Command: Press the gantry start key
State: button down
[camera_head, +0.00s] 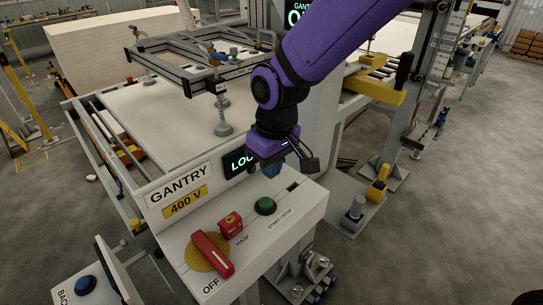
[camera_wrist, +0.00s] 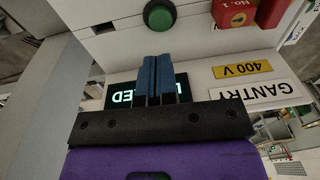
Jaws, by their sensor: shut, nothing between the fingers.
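The green round button (camera_head: 265,206) sits on the sloped top of the white gantry console (camera_head: 180,262), by a label reading START / STOP. It also shows in the wrist view (camera_wrist: 160,16), at the top middle beyond my fingertips. My gripper (camera_head: 272,173) is shut and empty, with blue fingers above the console's rear part, behind the button and apart from it. The fingers (camera_wrist: 157,60) partly cover a dark display (camera_wrist: 122,95) with green letters; its full text is hidden. A dark slot (camera_head: 293,186) lies right of the button.
A red lever (camera_head: 212,254) on a yellow disc points to OFF. A red padlock-like block (camera_head: 230,224) sits by the HASP label, left of the button. The gantry frame with suction cups (camera_head: 223,128) hangs over a pale panel behind.

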aim_at(268, 204)
jog(key=f, duration=0.9)
jog(key=shift+w+a, duration=0.1)
jog(key=shift+a, duration=0.25)
jog(key=shift+s+d+f, duration=0.1)
jog(key=shift+s+f, duration=0.1)
jog(key=shift+f, duration=0.95)
notch_tip(268, 204, up, 15)
jog(key=d, duration=0.1)
jog(key=shift+f, duration=0.2)
